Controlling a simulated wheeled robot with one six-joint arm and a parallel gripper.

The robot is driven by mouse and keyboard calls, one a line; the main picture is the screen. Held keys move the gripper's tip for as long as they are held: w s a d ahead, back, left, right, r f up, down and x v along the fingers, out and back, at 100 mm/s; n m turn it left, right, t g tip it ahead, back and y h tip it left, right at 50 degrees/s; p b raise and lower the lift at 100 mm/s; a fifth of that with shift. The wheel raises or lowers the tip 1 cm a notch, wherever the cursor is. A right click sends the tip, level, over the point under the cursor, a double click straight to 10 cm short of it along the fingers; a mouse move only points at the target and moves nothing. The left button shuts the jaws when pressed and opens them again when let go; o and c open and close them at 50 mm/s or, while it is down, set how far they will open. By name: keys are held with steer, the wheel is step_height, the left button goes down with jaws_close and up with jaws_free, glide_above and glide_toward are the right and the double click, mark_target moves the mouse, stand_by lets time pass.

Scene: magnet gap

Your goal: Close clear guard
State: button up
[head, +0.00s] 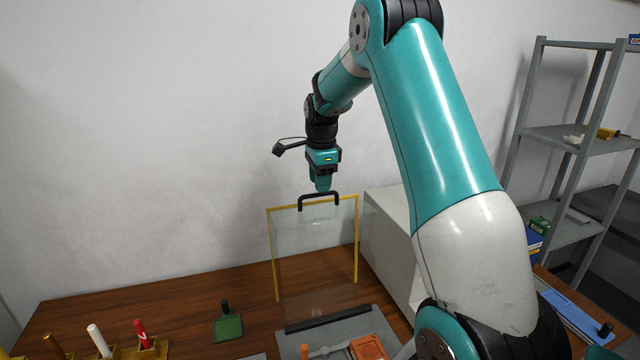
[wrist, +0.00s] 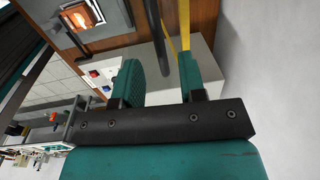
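The clear guard (head: 315,250) is a see-through panel with yellow side edges. It stands roughly upright over the back of the wooden table, its lower edge at a dark bar (head: 328,319). A black handle (head: 319,196) sits on its top edge. My gripper (head: 322,188) points down at the handle, at or just above it; touching cannot be told. In the wrist view my gripper (wrist: 165,80) has its two teal fingers apart. The dark handle bar (wrist: 154,40) shows in line with the gap between them, and a yellow guard edge (wrist: 185,25) lies close by.
A grey fixture (head: 290,340) with an orange block (head: 368,347) lies in front of the guard. A green pad (head: 228,328) and red and white pegs (head: 141,333) are to the left. A white box (head: 390,235) stands right of the guard, and a grey shelf (head: 565,135) further right.

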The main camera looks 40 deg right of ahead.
steer(key=shift+w+f, duration=0.1)
steer(key=shift+f, duration=1.3)
jaws_close()
